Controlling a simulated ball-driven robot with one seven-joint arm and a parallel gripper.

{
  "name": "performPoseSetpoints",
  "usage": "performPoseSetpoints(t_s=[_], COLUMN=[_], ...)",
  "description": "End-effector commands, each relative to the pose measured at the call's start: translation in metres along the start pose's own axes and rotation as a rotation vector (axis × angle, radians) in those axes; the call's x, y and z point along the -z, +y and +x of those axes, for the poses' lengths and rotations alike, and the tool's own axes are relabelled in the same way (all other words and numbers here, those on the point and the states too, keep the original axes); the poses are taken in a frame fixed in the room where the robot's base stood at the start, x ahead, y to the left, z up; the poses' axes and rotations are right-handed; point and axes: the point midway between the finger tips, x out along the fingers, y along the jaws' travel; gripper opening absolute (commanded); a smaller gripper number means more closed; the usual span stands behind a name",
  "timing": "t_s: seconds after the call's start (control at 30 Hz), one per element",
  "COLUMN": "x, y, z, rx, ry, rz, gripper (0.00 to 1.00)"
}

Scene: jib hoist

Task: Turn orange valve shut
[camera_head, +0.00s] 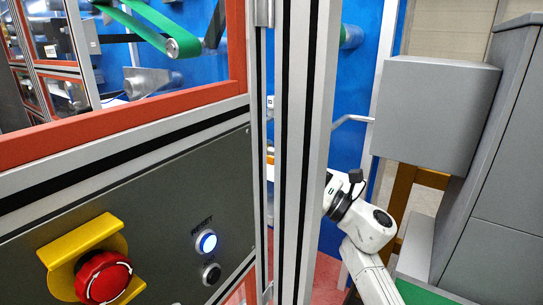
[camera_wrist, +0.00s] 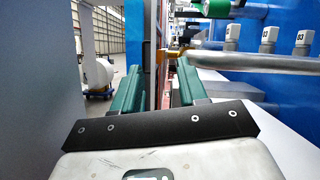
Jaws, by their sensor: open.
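A small orange-yellow handle, likely the orange valve (camera_wrist: 173,53), shows in the wrist view at the left end of a silver horizontal pipe (camera_wrist: 240,62). My gripper (camera_wrist: 158,70) has its two green fingers spread apart with nothing held between them. The handle appears beyond the fingertips, near the right finger; I cannot tell whether they touch. In the head view my white arm reaches behind the aluminium post (camera_head: 300,150), which hides the gripper. The valve cannot be made out there.
A grey panel with a red emergency button (camera_head: 104,277) and a lit reset button (camera_head: 206,241) is at the left. A grey box (camera_head: 430,110) stands right of my arm. Several grey labelled fittings (camera_wrist: 268,38) stand above the pipe, before a blue wall.

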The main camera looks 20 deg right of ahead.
Motion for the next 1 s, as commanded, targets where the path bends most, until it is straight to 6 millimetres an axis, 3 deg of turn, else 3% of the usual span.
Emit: performPoseSetpoints(t_s=[0.1,0.3,0.77,1.0], x=[-0.003,-0.002,0.000,0.000], y=[0.000,0.000,0.000,0.000], z=[0.025,0.051,0.061,0.060], rx=[-0.003,-0.001,0.002,0.002], ry=[-0.001,-0.001,-0.001,-0.001], rz=[0.002,0.002,0.002,0.002], gripper=[0.42,0.42,0.42,0.19])
